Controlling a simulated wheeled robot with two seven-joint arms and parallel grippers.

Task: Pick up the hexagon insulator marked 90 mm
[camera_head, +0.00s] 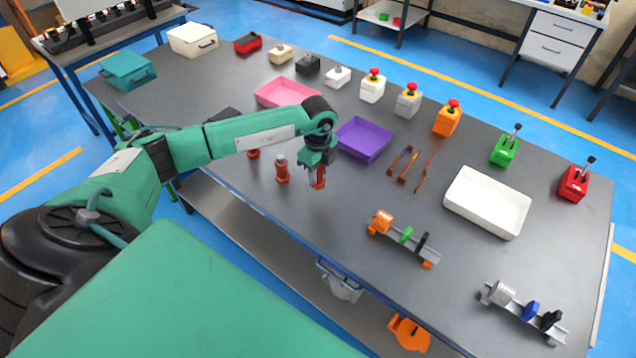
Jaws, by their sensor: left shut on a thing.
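My left gripper (317,172) points down near the front edge of the table, left of its middle. It is shut on a red insulator (319,180), which shows just below and between the fingers. A second red insulator (282,170) stands upright on the table just left of the gripper. A third red piece (253,154) stands further left, partly hidden by my arm. Size marks on the insulators are too small to read. It is not clear whether the held insulator touches the table. My right gripper is not in view.
A purple tray (363,139) lies right behind the gripper, and a pink tray (287,93) further back. Copper bars (402,163) and a white tray (487,202) are to the right. An orange-ended fixture (402,238) is at the front right. Button boxes (408,103) line the back.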

